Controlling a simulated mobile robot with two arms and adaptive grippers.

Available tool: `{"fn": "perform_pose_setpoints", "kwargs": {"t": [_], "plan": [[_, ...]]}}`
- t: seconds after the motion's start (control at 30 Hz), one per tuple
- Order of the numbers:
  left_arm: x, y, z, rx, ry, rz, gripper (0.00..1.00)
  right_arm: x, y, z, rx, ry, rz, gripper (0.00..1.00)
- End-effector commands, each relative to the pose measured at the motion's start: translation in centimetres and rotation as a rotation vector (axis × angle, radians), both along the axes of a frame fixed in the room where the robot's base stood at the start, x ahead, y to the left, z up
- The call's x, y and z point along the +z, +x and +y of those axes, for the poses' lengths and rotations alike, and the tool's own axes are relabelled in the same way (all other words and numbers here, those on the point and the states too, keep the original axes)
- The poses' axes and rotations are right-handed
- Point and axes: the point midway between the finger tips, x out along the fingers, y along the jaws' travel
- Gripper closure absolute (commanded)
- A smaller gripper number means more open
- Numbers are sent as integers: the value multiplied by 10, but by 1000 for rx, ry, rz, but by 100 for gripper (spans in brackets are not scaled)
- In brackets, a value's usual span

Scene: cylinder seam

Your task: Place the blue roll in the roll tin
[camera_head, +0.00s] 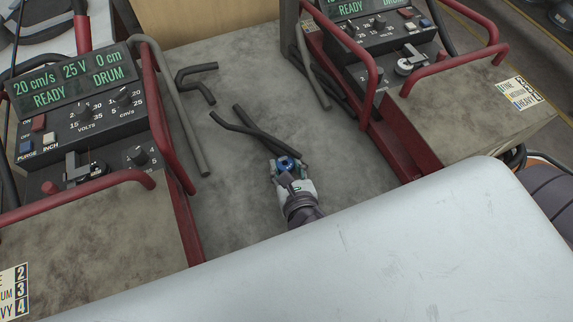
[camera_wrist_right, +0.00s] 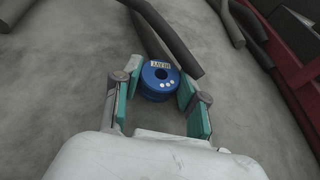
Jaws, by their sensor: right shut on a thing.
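The blue roll (camera_head: 287,163) is a small ring with a dark centre hole and a white label. It also shows in the right wrist view (camera_wrist_right: 157,84), between the teal pads of my right gripper (camera_wrist_right: 158,92). In the head view my right gripper (camera_head: 288,168) is over the grey surface between two machines, with its fingers at the roll's sides. It is shut on the roll. I cannot tell whether the roll touches the surface. No roll tin can be made out in either view. My left gripper is not in view.
Dark bent rods (camera_head: 250,131) lie just beyond the roll, with more rods (camera_head: 198,82) behind. Welding machines with red rails stand left (camera_head: 85,110) and right (camera_head: 385,35). A large pale panel (camera_head: 400,250) fills the front. Bare surface (camera_head: 230,190) lies left of the gripper.

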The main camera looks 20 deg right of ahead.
Motion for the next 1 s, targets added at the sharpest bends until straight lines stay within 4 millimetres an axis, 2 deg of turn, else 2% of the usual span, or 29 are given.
{"fn": "perform_pose_setpoints", "kwargs": {"t": [0.27, 0.3, 0.4, 0.77, 0.87, 1.0], "plan": [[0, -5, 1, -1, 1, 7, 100, -2, 0, 0, 0, 0, -1, 97], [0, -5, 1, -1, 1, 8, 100, -2, 0, 0, -1, 1, 0, 51], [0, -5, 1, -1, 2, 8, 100, -1, 0, 0, -1, 1, 0, 34], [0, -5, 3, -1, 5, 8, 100, 1, 0, -1, -1, 0, -1, 33], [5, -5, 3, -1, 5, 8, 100, 6, -9, 1, -1, 0, 2, 33], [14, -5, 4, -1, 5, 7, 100, 16, -34, 4, 0, 0, 6, 33]]}}
